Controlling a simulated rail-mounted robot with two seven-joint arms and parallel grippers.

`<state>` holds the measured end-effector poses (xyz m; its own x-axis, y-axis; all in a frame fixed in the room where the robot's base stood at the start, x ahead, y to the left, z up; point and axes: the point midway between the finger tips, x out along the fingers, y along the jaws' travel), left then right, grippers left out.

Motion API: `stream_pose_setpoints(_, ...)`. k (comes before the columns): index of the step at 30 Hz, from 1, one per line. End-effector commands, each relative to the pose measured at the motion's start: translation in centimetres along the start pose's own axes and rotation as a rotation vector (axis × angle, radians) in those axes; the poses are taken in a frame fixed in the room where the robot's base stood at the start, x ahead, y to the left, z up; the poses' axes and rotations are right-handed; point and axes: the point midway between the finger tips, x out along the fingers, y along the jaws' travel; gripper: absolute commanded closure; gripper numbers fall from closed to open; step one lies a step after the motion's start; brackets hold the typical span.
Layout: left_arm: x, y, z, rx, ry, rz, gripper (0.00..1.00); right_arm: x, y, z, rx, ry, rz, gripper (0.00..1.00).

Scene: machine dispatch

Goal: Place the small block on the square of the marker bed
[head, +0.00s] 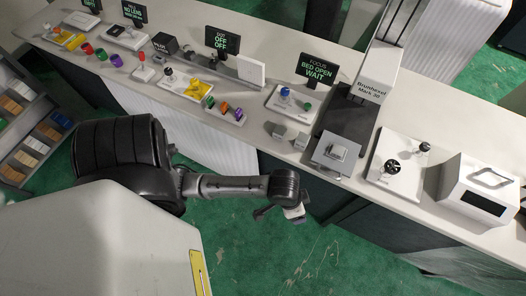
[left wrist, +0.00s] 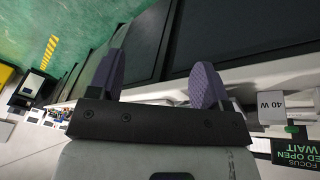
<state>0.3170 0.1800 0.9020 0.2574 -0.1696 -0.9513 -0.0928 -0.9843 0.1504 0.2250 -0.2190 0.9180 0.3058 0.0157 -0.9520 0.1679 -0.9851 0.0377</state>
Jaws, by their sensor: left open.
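The marker bed (head: 320,157) is a grey plate at the counter's front edge, below the machine labelled Mark 30. A lighter square-shaped piece (head: 338,151) shows on it; I cannot tell if it is a marking or a raised part. Two small grey blocks (head: 278,130) (head: 301,141) sit on the counter left of the bed; I cannot tell which is the small block. A block face reading "40 W" (left wrist: 271,106) shows at the right of the left wrist view. My left gripper (head: 294,213) hangs in front of the counter, below the blocks, its purple fingers (left wrist: 158,82) apart and empty.
A white panel with knobs (head: 285,103) and a sign reading "BED OPEN WAIT" (head: 317,70) stand behind the blocks. Another knobbed panel (head: 392,181) and a white box (head: 478,190) are right of the bed. Green floor (head: 240,245) is clear before the counter.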

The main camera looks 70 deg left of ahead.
Motion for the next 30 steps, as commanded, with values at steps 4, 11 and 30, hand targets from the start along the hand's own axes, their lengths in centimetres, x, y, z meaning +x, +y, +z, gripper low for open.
stream_pose_setpoints(4, -1.9, -0.6, 4.4, 0.054, 0.027, -0.05, 0.28, 0.0, 0.1, 0.0, -0.002, -0.001, 0.003, 0.57)
stream_pose_setpoints(11, -4.0, -2.1, 7.9, 0.107, 0.032, -0.134, 0.28, 0.0, 0.1, 0.0, -0.001, -0.001, 0.001, 0.57)
stream_pose_setpoints(30, -4.5, -2.5, 8.6, 0.122, 0.03, -0.156, 0.28, 0.0, -0.2, 0.0, 0.008, 0.0, -0.006, 0.57)
